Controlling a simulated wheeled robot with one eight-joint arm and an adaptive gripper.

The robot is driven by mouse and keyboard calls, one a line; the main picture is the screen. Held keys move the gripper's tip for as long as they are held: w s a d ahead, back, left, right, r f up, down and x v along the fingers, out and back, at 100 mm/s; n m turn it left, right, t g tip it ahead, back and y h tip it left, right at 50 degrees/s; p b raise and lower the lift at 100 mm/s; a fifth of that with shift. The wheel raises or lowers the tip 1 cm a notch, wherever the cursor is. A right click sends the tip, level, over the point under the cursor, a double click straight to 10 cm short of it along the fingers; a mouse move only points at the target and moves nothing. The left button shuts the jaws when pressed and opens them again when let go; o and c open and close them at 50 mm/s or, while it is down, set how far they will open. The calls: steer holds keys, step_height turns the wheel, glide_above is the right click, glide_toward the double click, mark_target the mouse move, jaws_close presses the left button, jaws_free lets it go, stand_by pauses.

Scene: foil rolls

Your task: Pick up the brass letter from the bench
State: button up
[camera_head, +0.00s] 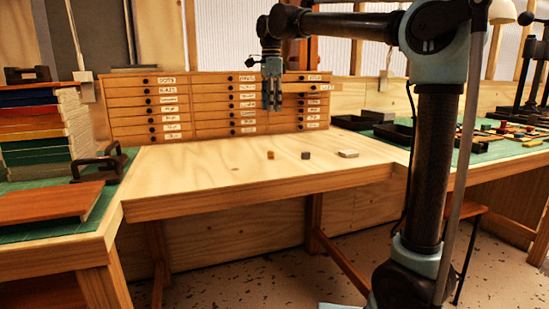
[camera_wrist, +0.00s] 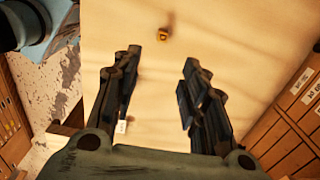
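The brass letter (camera_head: 270,155) is a small gold-brown block on the bare wooden bench (camera_head: 200,180), left of two other small pieces. In the wrist view the brass letter (camera_wrist: 162,34) lies ahead of the fingertips, near the top middle, with clear wood around it. My gripper (camera_head: 272,108) hangs above the back part of the bench, pointing down, in front of the drawer cabinet. In the wrist view my gripper (camera_wrist: 158,72) has its two fingers wide apart with nothing between them. It is apart from the letter.
A dark grey block (camera_head: 306,155) and a pale flat block (camera_head: 348,153) lie to the letter's right. A cabinet of labelled drawers (camera_head: 220,104) stands at the bench's back. Stacked boards (camera_head: 45,130) are at left, and dark trays (camera_head: 395,132) are at right.

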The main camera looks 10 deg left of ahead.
glide_above(272, 152)
steer(key=f, duration=1.1)
steer(key=shift+w+f, duration=0.1)
steer(key=shift+w, duration=0.1)
steer(key=shift+w+a+f, duration=0.1)
steer(key=shift+w+f, duration=0.05)
steer(key=shift+f, duration=1.2)
steer(key=shift+w+a+f, duration=0.1)
steer(key=shift+w+f, duration=0.05)
steer(key=shift+f, duration=1.15)
jaws_close()
